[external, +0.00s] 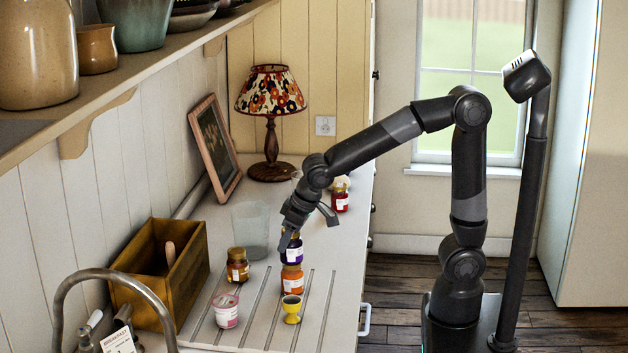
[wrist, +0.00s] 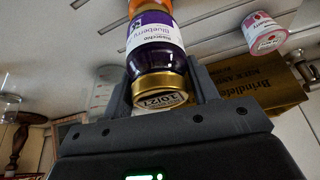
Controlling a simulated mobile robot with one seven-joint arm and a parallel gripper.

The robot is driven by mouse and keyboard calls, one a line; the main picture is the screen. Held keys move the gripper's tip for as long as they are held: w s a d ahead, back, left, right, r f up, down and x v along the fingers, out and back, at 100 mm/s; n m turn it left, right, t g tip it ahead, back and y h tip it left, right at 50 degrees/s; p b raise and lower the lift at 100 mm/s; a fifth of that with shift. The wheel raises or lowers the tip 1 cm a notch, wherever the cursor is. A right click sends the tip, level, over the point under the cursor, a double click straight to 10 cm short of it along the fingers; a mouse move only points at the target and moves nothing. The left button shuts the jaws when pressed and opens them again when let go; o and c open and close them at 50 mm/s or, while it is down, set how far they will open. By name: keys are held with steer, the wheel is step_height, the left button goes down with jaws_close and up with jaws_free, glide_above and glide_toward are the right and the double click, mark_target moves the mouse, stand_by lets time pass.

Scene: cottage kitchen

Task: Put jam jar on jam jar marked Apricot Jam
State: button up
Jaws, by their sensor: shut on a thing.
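A jam jar with dark purple contents, a gold lid and a white label reading Blueberry (external: 293,251) is held in my gripper (external: 292,236). In the wrist view the jar (wrist: 155,50) stands between the two fingers (wrist: 163,88), which are shut on it near its lid. Directly below it is an orange jam jar (external: 292,280) with a white label, upright on the counter. The orange jar also shows at the top of the wrist view (wrist: 150,8). The purple jar looks upright and in line with it, seemingly touching its top. The orange jar's label is too small to read.
An amber jar (external: 237,266), a pink-and-white pot (external: 226,311) and a yellow egg cup (external: 291,313) stand close by. A clear tumbler (external: 250,226), a wooden box (external: 188,276) and a red jar (external: 340,201) stand further off. A tap (external: 66,290) arches at the front left.

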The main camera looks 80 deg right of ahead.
steer(key=shift+f, duration=0.1)
steer(key=o, duration=1.3)
steer(key=d+v, duration=0.1)
steer(key=v, duration=1.1)
steer(key=shift+n+t+y, duration=0.3)
steer(key=shift+n+t, duration=0.3)
steer(key=shift+n, duration=0.3)
steer(key=s+d+f, duration=0.2)
steer(key=s, duration=0.4)
steer(key=s+d+f, duration=0.2)
steer(key=s, duration=0.4)
steer(key=s+d+f, duration=0.2)
steer(key=s, duration=0.4)
steer(key=shift+d+f, duration=0.1)
steer(key=shift+f, duration=0.1)
